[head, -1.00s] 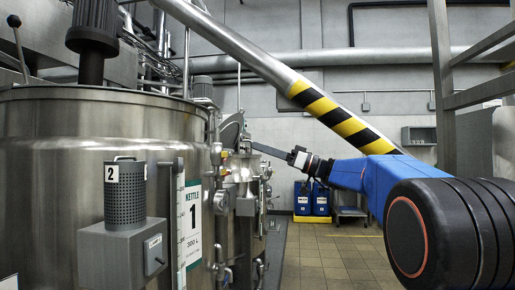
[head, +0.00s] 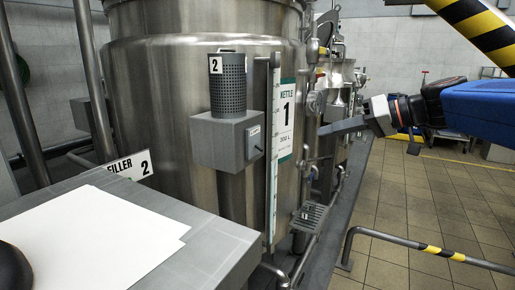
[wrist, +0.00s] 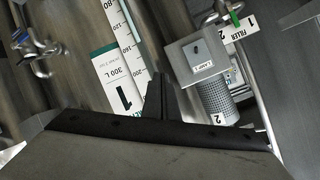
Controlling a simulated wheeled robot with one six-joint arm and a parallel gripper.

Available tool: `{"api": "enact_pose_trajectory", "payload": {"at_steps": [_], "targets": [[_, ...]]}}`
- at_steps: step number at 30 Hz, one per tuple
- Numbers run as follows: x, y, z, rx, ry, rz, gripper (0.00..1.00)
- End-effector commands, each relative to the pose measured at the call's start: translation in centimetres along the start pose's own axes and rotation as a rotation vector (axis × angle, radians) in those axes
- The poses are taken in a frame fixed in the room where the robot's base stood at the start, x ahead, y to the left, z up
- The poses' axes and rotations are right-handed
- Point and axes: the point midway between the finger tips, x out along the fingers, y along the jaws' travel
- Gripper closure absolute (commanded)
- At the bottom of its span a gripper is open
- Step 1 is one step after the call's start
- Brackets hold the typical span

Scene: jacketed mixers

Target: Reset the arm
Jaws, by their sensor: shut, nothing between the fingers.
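My gripper (head: 324,131) is at the right of the head view, its narrow grey fingers closed together and pointing left, with nothing in them. In that view it shows just right of the label of steel kettle 1 (head: 170,110); I cannot tell the exact gap. My blue arm (head: 490,105) comes in from the right edge. In the wrist view, the closed fingers (wrist: 158,82) point up between the kettle's scale strip (wrist: 132,55) and a grey lamp box (wrist: 195,58).
A grey desk (head: 215,235) with white paper (head: 95,240) is at front left. The lamp box (head: 228,140) with a perforated cylinder projects from the kettle side. A railing (head: 400,240) with yellow-black marking stands at lower right. Tiled floor (head: 400,190) beyond it is open.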

Motion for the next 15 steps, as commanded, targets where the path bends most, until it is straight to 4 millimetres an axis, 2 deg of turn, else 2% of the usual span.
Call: {"api": "enact_pose_trajectory", "payload": {"at_steps": [1,7,12,15], "targets": [[0.3,-0.5,3.1,0.031,-0.057,0.040,1.00],[0.0,0.1,15.1,0.152,-0.257,0.257,1.00],[-2.0,1.6,24.4,0.209,-0.373,0.467,1.00],[-3.7,2.8,29.3,0.222,-0.414,0.595,1.00]]}}
